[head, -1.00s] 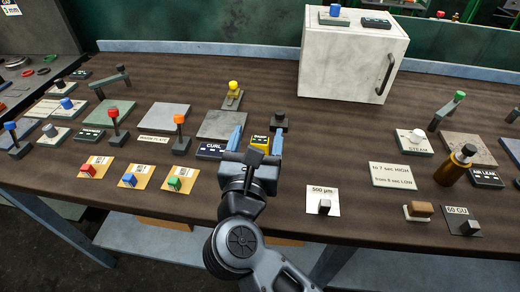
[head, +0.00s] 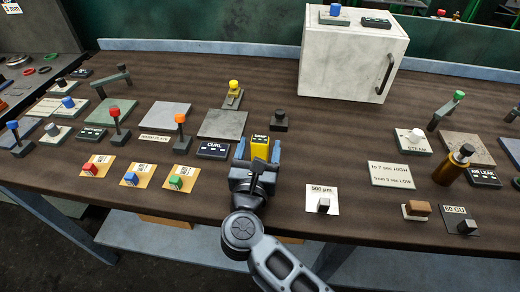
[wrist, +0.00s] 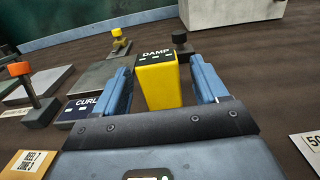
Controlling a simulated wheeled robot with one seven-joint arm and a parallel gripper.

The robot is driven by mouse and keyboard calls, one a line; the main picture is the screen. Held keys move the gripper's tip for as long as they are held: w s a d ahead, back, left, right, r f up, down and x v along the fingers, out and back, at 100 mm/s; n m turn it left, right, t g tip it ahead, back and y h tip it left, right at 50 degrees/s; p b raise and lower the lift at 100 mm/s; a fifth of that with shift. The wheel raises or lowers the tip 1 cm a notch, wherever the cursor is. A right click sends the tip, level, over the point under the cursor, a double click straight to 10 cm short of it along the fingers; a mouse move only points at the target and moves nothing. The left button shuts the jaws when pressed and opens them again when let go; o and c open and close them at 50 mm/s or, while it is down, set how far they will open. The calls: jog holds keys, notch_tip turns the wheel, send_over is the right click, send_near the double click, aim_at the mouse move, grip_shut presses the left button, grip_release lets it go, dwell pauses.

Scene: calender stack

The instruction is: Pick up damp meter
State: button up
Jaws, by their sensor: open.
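The damp meter is a yellow block (head: 260,148) with a dark top labelled DAMP, standing upright on the brown table. In the wrist view the yellow damp meter (wrist: 158,84) stands between the two blue fingers of my gripper (wrist: 164,90). My gripper (head: 258,150) is open, with one finger on each side of the meter. A gap shows between the meter and each finger in the wrist view. The lower part of the meter is hidden by the gripper body.
A dark CURL block (head: 213,150) sits close to the left of the gripper. A black knob block (head: 279,122) stands just behind the meter. A grey plate (head: 222,125) lies behind left. A white 500 µm card (head: 322,194) lies to the right. Bare table lies between.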

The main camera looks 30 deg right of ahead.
jog(key=shift+x, duration=1.45)
jog(key=c, duration=1.2)
